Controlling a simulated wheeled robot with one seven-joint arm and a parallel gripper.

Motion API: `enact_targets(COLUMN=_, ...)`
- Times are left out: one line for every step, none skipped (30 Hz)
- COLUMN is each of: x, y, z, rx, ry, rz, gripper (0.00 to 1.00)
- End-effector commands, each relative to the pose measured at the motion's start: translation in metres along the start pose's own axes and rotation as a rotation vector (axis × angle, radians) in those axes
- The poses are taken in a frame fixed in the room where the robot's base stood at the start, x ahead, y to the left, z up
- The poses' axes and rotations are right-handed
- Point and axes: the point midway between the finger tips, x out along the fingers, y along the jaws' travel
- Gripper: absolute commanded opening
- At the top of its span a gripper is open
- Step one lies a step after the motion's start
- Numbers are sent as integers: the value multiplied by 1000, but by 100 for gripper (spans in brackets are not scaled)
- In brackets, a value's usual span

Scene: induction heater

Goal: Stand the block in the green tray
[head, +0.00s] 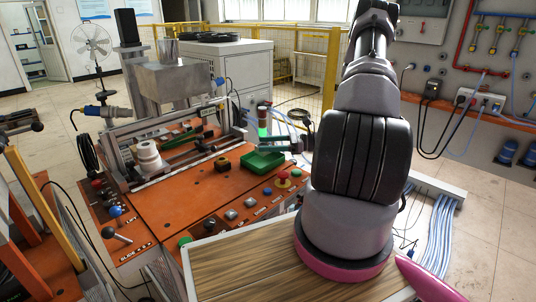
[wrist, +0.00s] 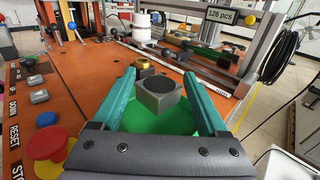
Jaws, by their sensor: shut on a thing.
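The block (wrist: 160,98) is grey, with a dark round hole in the face turned to the wrist camera. It sits between the two teal fingers of my gripper (wrist: 158,80), which is shut on it. The green tray (head: 264,162) lies on the orange bench top in the head view. In the wrist view the green tray (wrist: 150,123) shows below and around the block. I cannot tell whether the block touches the tray floor. In the head view my gripper is small at the tray's back edge, partly hidden by my arm, and the block is not clear.
On the orange bench (head: 188,202) are a red mushroom button (head: 283,175), several smaller buttons, and a white stepped cylinder (head: 148,157). A brass-coloured piece (wrist: 144,64) lies just beyond the block. A metal frame with a counter sign (wrist: 233,17) stands behind.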

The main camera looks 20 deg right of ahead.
Motion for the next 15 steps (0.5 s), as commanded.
enact_targets(x=1, y=0, z=-7, rx=3, ry=-1, rz=0, gripper=2)
enact_targets(x=1, y=1, z=-11, rx=4, ry=-1, rz=0, gripper=2)
enact_targets(x=1, y=0, z=-18, rx=4, ry=-1, rz=0, gripper=2)
enact_targets(x=1, y=0, z=-23, rx=4, ry=-1, rz=0, gripper=2)
enact_targets(x=2, y=0, z=-27, rx=4, ry=-1, rz=0, gripper=2)
enact_targets(x=2, y=1, z=-32, rx=3, ry=-1, rz=0, gripper=2)
enact_targets(x=2, y=0, z=-35, rx=2, ry=-1, rz=0, gripper=2)
enact_targets(x=2, y=0, z=-36, rx=1, ry=0, rz=0, gripper=2)
enact_targets(x=2, y=0, z=-37, rx=0, ry=0, rz=0, gripper=2)
enact_targets(x=2, y=0, z=-37, rx=0, ry=0, rz=0, gripper=2)
enact_targets(x=2, y=0, z=-36, rx=0, ry=0, rz=0, gripper=2)
enact_targets(x=2, y=0, z=-36, rx=0, ry=0, rz=0, gripper=2)
enact_targets(x=2, y=0, z=-36, rx=0, ry=0, rz=0, gripper=2)
enact_targets(x=2, y=0, z=-36, rx=0, ry=0, rz=0, gripper=2)
enact_targets(x=2, y=0, z=-36, rx=0, ry=0, rz=0, gripper=2)
